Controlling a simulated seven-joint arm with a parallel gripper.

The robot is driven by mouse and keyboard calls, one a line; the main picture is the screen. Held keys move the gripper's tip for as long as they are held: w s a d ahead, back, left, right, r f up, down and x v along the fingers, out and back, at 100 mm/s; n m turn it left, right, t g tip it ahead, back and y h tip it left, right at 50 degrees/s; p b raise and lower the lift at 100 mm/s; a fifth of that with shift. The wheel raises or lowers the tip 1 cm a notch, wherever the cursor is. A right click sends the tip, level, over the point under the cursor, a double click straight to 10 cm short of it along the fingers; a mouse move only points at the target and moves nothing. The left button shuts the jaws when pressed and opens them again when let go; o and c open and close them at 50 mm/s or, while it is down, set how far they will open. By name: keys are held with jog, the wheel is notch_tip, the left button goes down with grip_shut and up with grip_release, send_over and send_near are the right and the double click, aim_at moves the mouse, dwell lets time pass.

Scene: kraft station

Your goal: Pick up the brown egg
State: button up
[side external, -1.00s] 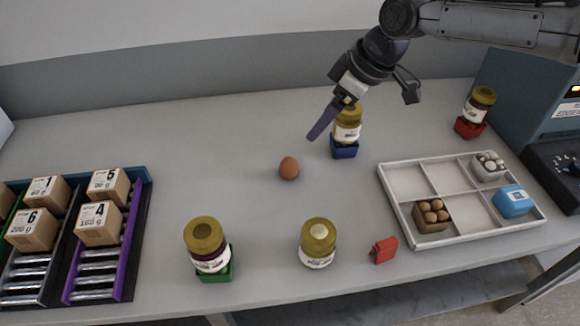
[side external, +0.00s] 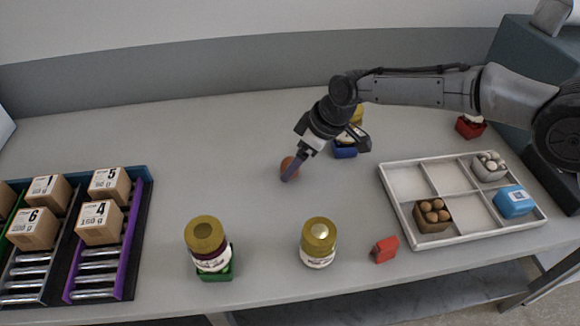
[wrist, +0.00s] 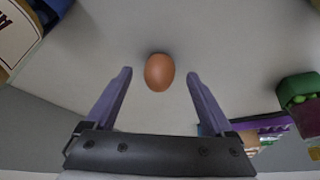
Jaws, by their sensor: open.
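The brown egg (wrist: 159,72) lies alone on the grey table. In the wrist view it sits centred just beyond the fingertips, in line with the gap between them. In the side view the egg (side external: 287,164) is partly hidden behind a purple finger. My gripper (wrist: 158,74) is open and empty, with one purple finger to each side of the egg's line. In the side view my gripper (side external: 290,177) points down and to the left at the egg. I cannot tell whether a finger touches it.
A jar on a blue block (side external: 345,151) stands close behind my gripper. A divided white tray (side external: 400,213) holds small boxes at right. Two jars, one on a green block (side external: 218,268) and one bare (side external: 318,243), stand in front, near a red block (side external: 384,249). Box racks (side external: 128,240) are at left.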

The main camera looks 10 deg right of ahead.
jog(key=shift+x, duration=1.2)
jog(key=c, duration=1.1)
jog(key=shift+o, duration=0.2)
jog(key=shift+r, duration=0.1)
